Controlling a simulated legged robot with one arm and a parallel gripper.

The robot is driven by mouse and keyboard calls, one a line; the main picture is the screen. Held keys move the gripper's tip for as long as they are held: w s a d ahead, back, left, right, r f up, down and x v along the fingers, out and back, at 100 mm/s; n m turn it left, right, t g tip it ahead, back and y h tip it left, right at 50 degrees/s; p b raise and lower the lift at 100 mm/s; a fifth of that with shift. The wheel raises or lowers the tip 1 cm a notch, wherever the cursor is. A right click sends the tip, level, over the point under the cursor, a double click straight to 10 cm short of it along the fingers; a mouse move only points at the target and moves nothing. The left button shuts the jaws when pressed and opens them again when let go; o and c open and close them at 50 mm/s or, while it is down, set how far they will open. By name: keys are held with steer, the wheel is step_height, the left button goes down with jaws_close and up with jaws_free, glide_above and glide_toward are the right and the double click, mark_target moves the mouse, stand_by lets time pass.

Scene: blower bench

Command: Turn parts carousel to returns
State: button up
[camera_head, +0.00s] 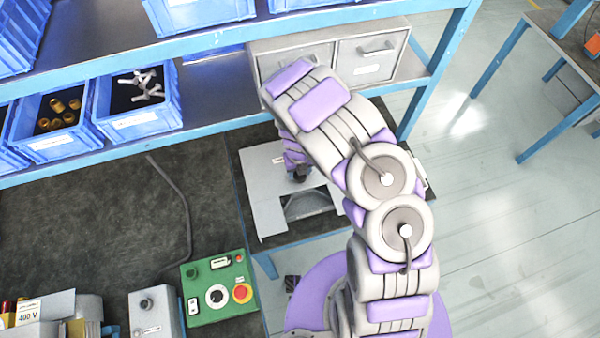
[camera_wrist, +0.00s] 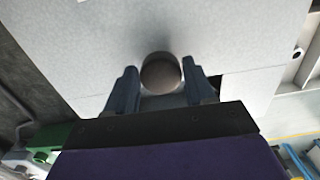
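A flat light grey plate (camera_head: 262,195) with small labels lies on the dark bench end below my forearm. Its cut-out shows a grey part (camera_head: 308,204) underneath. It looks like the carousel's top or cover; I cannot tell which. In the wrist view, the pale surface (camera_wrist: 235,35) fills most of the picture. A round, dull metal knob (camera_wrist: 160,74) stands up from it. My gripper (camera_wrist: 160,77) has its two dark fingers apart, one on each side of the knob, with no clear grip on it. In the head view, my arm mostly hides my gripper (camera_head: 300,173). No returns label is readable.
A blue-framed shelf (camera_head: 200,138) runs above the bench with blue bins (camera_head: 140,122) and a grey drawer cabinet (camera_head: 372,68). A green control box (camera_head: 218,290) with a red button and a grey box (camera_head: 155,312) stand at lower left. Open floor lies right.

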steer(key=o, duration=0.3)
steer(key=shift+f, duration=0.15)
steer(key=shift+o, duration=0.2)
steer(key=shift+s, duration=0.25)
step_height(320, 180, up, 4)
steer(key=shift+w+f, duration=0.1)
steer(key=shift+f, duration=0.15)
steer(key=s+d+p, duration=0.1)
steer(key=s+p, duration=0.1)
steer(key=s, duration=0.5)
steer(key=s+d+r+p, duration=0.1)
steer(key=s+d, duration=0.1)
steer(key=s, duration=0.6)
steer(key=shift+s+d+r+p, duration=0.25)
steer(key=shift+r+p, duration=0.05)
steer(key=shift+p, duration=0.05)
steer(key=shift+s+f, duration=0.1)
steer(key=shift+f, duration=0.05)
stand_by(0.3)
